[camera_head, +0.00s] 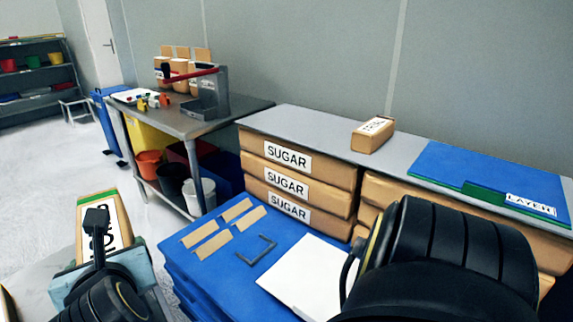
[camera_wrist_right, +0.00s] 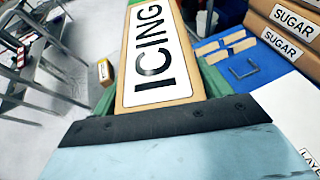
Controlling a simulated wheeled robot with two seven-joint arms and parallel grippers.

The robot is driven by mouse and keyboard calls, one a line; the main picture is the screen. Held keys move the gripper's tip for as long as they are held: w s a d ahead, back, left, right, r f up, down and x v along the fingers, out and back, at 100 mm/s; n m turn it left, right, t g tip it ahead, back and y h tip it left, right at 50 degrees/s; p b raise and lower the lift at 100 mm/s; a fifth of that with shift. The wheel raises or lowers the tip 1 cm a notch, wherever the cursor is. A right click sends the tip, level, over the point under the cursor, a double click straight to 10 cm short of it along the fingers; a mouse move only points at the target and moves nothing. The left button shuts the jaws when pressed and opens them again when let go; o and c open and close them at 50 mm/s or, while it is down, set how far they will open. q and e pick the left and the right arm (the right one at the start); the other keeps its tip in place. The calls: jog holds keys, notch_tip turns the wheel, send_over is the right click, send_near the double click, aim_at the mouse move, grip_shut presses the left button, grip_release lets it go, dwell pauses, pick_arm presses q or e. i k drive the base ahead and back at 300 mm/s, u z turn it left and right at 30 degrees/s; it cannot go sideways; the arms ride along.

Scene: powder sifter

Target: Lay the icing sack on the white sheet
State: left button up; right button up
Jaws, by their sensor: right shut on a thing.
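The icing sack (camera_head: 103,212) is tan with a white label and a green stripe, at the lower left of the head view. In the right wrist view the icing sack (camera_wrist_right: 160,50) fills the upper middle, its label reading ICING. My right gripper (camera_head: 102,248) is shut on it and holds it off to the left of the blue surface. The white sheet (camera_head: 308,272) lies flat on that surface, partly hidden by my dark arm. It also shows bare in the right wrist view (camera_wrist_right: 288,112). My left gripper is not in view.
The blue surface (camera_head: 222,267) also bears tan strips (camera_head: 208,244) and a dark bracket (camera_head: 257,252). Stacked SUGAR sacks (camera_head: 300,178) stand behind it. A small labelled sack (camera_head: 372,137) and a blue LAYER sheet (camera_head: 465,175) lie on the counter. A metal table (camera_head: 185,122) stands further back.

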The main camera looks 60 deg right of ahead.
aim_at(339, 281)
jog(key=u, duration=0.25)
jog(key=i, duration=1.35)
jog(key=z, duration=3.25)
jog(key=i, duration=0.5)
jog(key=u, duration=0.05)
